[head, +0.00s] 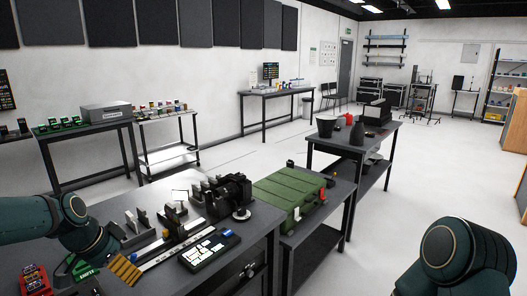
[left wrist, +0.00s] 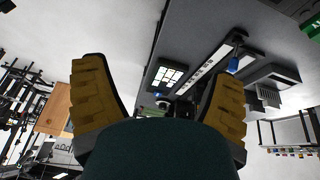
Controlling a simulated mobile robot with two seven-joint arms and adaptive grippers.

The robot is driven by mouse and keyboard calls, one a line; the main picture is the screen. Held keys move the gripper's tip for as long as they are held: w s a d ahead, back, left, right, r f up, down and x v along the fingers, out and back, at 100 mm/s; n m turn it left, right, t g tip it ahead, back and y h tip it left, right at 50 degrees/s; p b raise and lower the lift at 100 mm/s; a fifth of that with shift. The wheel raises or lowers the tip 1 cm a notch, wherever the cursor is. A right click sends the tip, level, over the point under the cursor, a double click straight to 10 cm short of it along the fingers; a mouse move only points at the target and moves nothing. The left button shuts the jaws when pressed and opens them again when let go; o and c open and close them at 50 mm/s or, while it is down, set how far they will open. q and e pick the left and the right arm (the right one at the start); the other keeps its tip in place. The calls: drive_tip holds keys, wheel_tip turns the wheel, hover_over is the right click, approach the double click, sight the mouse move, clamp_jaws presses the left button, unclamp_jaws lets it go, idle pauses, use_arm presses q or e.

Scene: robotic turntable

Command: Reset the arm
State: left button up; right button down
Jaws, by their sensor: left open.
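My left arm comes in from the left in the head view, low over the near workbench (head: 262,222). Its gripper (head: 125,268) has yellow fingers and hangs over the front left of that bench. In the left wrist view the two ridged yellow fingers stand wide apart, so the gripper (left wrist: 158,78) is open, with nothing between them. The bench top shows beyond the fingertips, tilted in the picture. A dark teal link of my right arm (head: 455,258) shows at the lower right of the head view; its gripper is out of view.
By the left gripper lie a long pale rail (head: 178,243) and a black panel with white keys (head: 210,249). A black device (head: 233,190) stands behind them. A green case (head: 290,193) sits on the adjoining table. The floor (head: 390,225) between this table and my right arm is clear.

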use_arm(q)
drive_tip(key=w+d+f+n, duration=0.15)
drive_tip(key=d+f, duration=0.35)
drive_tip(key=f, duration=0.5)
drive_tip(key=s+d+f+n, duration=0.3)
drive_tip(key=s+d+f, duration=0.5)
drive_tip(key=f, duration=0.2)
drive_tip(key=s+d+f+n+g, duration=0.1)
drive_tip(key=s+d+f+n, duration=0.2)
drive_tip(key=s+d+f, duration=0.5)
wheel_tip(320, 180, down, 4)
drive_tip(key=shift+s+d+r+n+g+h, duration=0.25)
drive_tip(key=shift+s+d+n+g+h, duration=0.1)
drive_tip(key=shift+s, duration=0.1)
